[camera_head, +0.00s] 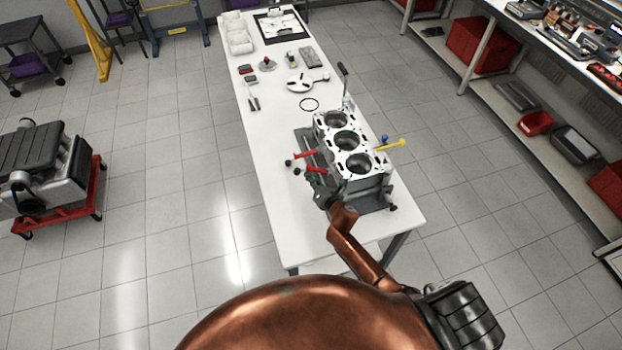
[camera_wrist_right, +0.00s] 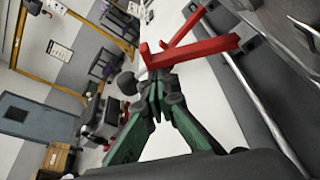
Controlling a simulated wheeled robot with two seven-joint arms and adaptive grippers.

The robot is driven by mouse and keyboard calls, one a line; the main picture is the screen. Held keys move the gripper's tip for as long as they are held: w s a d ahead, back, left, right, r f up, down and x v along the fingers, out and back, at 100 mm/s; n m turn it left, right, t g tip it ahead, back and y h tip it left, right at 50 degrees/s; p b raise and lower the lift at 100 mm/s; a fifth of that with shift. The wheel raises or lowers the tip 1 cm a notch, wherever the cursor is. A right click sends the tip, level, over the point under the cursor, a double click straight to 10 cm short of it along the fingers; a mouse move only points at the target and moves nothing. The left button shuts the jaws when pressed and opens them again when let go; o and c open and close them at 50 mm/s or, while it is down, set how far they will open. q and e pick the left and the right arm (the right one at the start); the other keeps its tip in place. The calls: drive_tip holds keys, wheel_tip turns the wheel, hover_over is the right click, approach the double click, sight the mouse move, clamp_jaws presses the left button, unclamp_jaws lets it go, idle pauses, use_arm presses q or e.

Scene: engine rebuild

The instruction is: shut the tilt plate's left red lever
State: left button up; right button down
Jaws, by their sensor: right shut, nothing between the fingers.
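The engine block (camera_head: 350,143) stands on the dark tilt plate (camera_head: 303,140) at the table's near end. Two red levers stick out from the plate's left side, a farther one (camera_head: 304,155) and a nearer one (camera_head: 316,170), both with dark ball knobs. My right gripper (camera_head: 319,188) is at the block's near left corner, close to the nearer lever. In the right wrist view its green-sided fingers (camera_wrist_right: 154,88) are closed and empty beside a red lever (camera_wrist_right: 195,54) and a dark knob (camera_wrist_right: 127,83). Contact cannot be told. My left gripper is out of view.
A yellow-handled bar (camera_head: 390,145) sticks out right of the block. A red-framed cart (camera_head: 60,212) stands left; shelving (camera_head: 540,140) is at right.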

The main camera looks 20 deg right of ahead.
drive_tip(key=shift+d+r+m+t+y, duration=0.35)
drive_tip(key=shift+d+r+m, duration=0.25)
drive_tip(key=shift+r+m, duration=0.3)
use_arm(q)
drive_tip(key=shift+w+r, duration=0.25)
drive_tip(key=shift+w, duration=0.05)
use_arm(e)
drive_tip(key=shift+s+d+r, duration=0.1)
drive_tip(key=shift+d+r, duration=0.05)
